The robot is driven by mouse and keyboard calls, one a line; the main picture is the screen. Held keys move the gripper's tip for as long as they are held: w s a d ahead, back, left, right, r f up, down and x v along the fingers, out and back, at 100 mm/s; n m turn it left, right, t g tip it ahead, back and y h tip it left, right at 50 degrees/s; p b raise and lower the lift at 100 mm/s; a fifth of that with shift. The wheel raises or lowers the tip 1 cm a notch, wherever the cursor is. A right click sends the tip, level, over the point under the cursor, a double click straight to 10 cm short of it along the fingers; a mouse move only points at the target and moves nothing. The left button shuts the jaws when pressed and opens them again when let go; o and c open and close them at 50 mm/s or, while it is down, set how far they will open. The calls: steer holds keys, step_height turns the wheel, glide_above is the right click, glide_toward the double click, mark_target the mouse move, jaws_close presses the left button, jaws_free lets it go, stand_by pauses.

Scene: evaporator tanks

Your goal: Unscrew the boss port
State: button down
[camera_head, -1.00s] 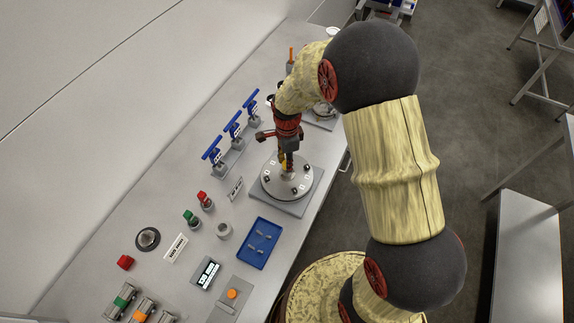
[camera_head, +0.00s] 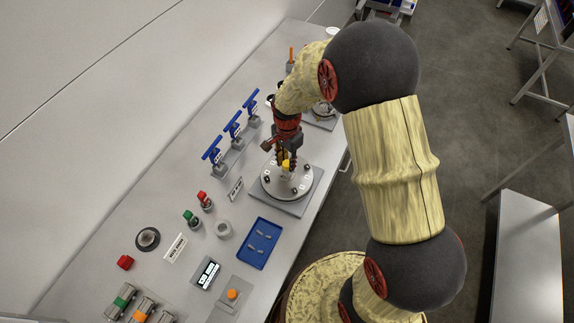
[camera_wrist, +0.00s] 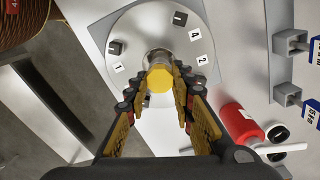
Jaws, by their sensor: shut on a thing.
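The boss port shows a yellow hexagonal head (camera_wrist: 160,78) at the centre of a round grey plate (camera_wrist: 125,45) with several numbered labels and small black blocks. In the head view the yellow head (camera_head: 286,165) stands above the middle of the disc (camera_head: 288,184), which rests on a square grey base. My gripper (camera_wrist: 160,82) points down at the disc and is shut on the yellow head, with a finger on each side. A silvery stem shows just beyond the head. The gripper (camera_head: 284,160) partly hides the port in the head view.
Blue-handled valves (camera_head: 233,130) stand in a row to the left. A blue tray (camera_head: 260,243) with small parts lies in front. A red cylinder (camera_wrist: 240,122) shows right of my fingers in the wrist view. A second disc fixture (camera_head: 322,112) sits behind.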

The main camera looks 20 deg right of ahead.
steer(key=n, duration=0.4)
steer(key=shift+s+f+n, duration=0.1)
steer(key=shift+s+n, duration=0.1)
steer(key=shift+n, duration=0.1)
steer(key=shift+n, duration=0.6)
steer(key=n, duration=0.4)
steer(key=shift+n, duration=0.8)
steer(key=n, duration=0.3)
steer(key=shift+n, duration=0.3)
